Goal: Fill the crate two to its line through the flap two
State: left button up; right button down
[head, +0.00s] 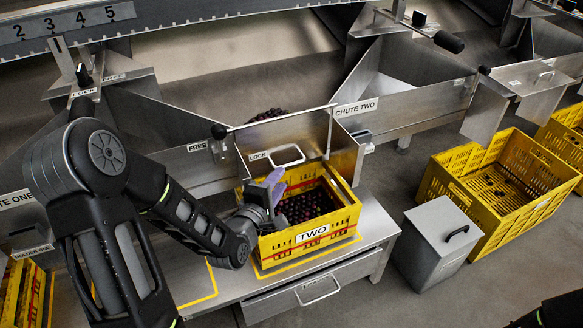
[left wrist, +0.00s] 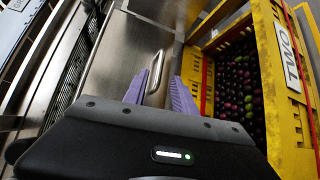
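Crate two (head: 314,236) is yellow, labelled TWO, and stands on the bench below chute two. Dark round fruit (head: 308,205) lies inside it, and it also shows in the left wrist view (left wrist: 238,85). A red line runs around the crate. The metal flap two (head: 255,139), with a bar handle (head: 288,163), stands above the crate's back. My left gripper (head: 277,184) is near the handle. In the left wrist view its purple fingers are apart, and the handle (left wrist: 155,72) appears between their tips; contact is unclear. My right gripper is out of view.
A black-knobbed lever (head: 219,132) stands between the FREE and LOCK labels. Dark fruit (head: 266,115) lies behind the flap. A grey lidded bin (head: 432,243) and a large yellow crate (head: 455,172) stand on the floor at right. A drawer (head: 312,292) is under the bench.

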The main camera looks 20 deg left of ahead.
aim_at(290, 166)
pick_arm(q)
jog(key=w+f+b, duration=0.1)
jog(key=w, duration=0.6)
jog(key=shift+w+a+b, duration=0.15)
jog(key=shift+w+b, duration=0.1)
jog(key=shift+b, duration=0.05)
jog(key=shift+f, duration=0.1)
jog(key=shift+c, duration=0.2)
grip_shut()
dwell(0.8)
